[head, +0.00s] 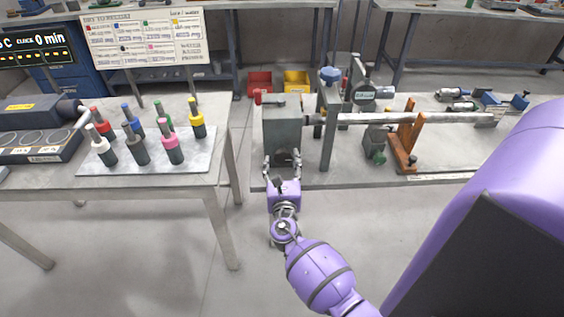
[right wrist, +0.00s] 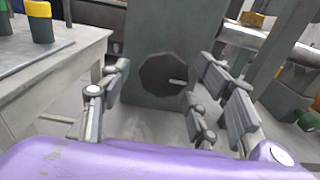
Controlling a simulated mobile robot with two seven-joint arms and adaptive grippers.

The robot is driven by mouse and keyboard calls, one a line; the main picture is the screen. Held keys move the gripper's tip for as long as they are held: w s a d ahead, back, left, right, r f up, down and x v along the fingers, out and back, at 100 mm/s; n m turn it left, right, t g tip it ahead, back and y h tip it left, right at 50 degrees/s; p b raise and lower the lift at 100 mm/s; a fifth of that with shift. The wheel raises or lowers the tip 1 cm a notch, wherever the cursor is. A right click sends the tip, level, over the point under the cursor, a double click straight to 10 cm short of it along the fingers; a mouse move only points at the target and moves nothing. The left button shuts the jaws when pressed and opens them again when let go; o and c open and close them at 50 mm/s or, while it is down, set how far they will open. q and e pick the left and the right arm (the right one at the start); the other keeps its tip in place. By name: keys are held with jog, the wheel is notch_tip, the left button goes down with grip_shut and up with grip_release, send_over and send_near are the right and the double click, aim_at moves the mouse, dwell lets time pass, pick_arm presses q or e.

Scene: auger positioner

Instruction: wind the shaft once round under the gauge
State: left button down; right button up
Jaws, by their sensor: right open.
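The long grey shaft (head: 420,118) lies level on the right-hand bench, running right from a grey upright housing (head: 281,125). A rounded grey unit with a pale label (head: 363,95) stands behind the shaft; I cannot tell whether it is the gauge. My right gripper (head: 283,160) is open and empty at the near face of the housing. In the right wrist view its fingers (right wrist: 165,82) spread either side of a dark many-sided disc (right wrist: 160,72) with a small pale pin. The disc looks apart from the fingers. My left gripper is out of view.
An orange stand (head: 404,138) is beside the shaft. A green-knobbed block (head: 375,147) and a blue-topped post (head: 329,76) are close by. The left table holds a plate (head: 190,160) of several coloured bottles. A floor gap separates the benches.

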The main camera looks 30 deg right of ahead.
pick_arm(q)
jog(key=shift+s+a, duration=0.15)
pick_arm(e)
jog(key=shift+w+d, duration=0.15)
